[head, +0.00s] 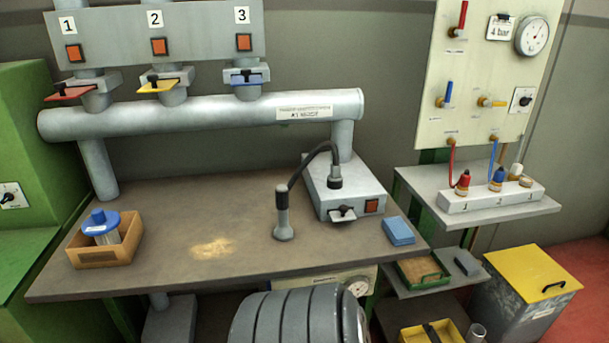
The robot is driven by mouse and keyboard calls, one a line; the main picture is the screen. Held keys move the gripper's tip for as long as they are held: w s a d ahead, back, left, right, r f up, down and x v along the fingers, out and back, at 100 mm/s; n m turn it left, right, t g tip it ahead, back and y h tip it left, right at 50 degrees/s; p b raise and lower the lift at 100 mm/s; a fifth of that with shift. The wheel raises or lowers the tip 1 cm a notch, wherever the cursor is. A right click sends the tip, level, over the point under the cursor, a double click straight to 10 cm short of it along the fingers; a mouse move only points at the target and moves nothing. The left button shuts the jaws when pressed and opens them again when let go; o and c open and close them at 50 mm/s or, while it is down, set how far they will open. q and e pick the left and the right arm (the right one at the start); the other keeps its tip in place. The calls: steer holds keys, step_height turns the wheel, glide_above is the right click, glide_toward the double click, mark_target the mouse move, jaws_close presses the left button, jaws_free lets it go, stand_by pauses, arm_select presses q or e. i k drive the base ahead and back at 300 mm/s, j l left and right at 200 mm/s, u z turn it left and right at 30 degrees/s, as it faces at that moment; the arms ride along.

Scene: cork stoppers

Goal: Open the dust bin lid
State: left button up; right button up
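The dust bin (520,310) is a grey box with a worn label, standing on the floor at the lower right of the head view. Its yellow lid (525,270) lies flat over the top, shut, with a black handle (554,286) near its front right edge.
Left of the bin, a low shelf holds a green-rimmed tray (422,283); a yellow tray (432,333) sits below. The workbench (160,270) fills the left and middle. Red floor (590,300) is clear at right.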

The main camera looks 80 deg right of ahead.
mark_target(532, 274)
steer(key=z, duration=4.25)
steer(key=i+l+z, duration=0.1)
steer(key=i+l, duration=0.05)
